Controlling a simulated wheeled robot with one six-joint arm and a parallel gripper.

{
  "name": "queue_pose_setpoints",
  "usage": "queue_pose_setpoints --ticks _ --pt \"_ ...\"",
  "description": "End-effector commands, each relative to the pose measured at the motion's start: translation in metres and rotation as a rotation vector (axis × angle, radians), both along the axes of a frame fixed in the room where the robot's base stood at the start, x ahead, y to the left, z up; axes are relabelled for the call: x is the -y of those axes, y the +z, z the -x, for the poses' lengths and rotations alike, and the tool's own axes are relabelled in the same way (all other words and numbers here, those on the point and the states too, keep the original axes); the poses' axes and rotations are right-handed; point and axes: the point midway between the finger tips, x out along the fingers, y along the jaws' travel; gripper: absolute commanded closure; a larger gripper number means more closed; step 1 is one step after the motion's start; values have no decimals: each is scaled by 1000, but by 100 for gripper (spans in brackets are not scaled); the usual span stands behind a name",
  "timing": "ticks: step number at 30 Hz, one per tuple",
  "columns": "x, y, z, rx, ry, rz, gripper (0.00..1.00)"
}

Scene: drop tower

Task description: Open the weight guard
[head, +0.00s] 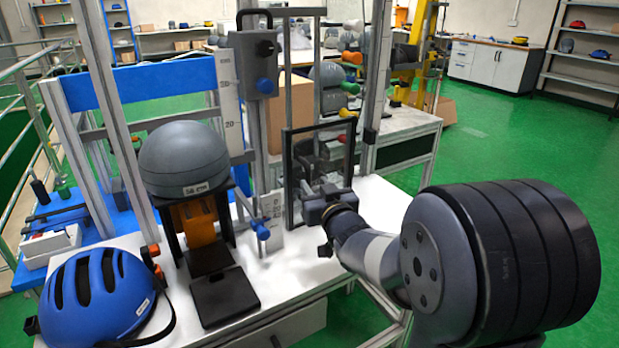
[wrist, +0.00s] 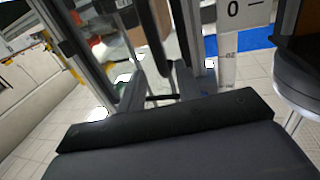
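The weight guard (head: 321,172) is a clear panel in a black frame, standing upright at the right side of the drop tower, behind my gripper. My gripper (head: 318,193) is close in front of its lower part; I cannot tell whether they touch. In the wrist view my gripper's two fingers (wrist: 158,88) stand apart, with a gap between them and nothing visibly clamped. Dark frame bars show just beyond the fingertips. The guard's lower edge is partly hidden by my gripper.
A blue helmet (head: 97,298) lies at the table's front left. A black plate (head: 224,297) lies on the white table in front of the weight. A grey control box (head: 254,65) and upright posts rise behind. The white tabletop (head: 385,205) is clear at right.

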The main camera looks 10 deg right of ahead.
Motion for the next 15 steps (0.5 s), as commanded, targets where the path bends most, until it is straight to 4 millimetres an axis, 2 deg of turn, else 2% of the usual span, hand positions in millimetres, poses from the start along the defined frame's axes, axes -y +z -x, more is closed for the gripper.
queue_pose_setpoints --ticks 1,6,15 --pt "-2 -1 -10 0 2 0 68" --pt "-4 0 -36 0 0 -1 68" --pt "-6 0 -54 -1 -1 -1 68"
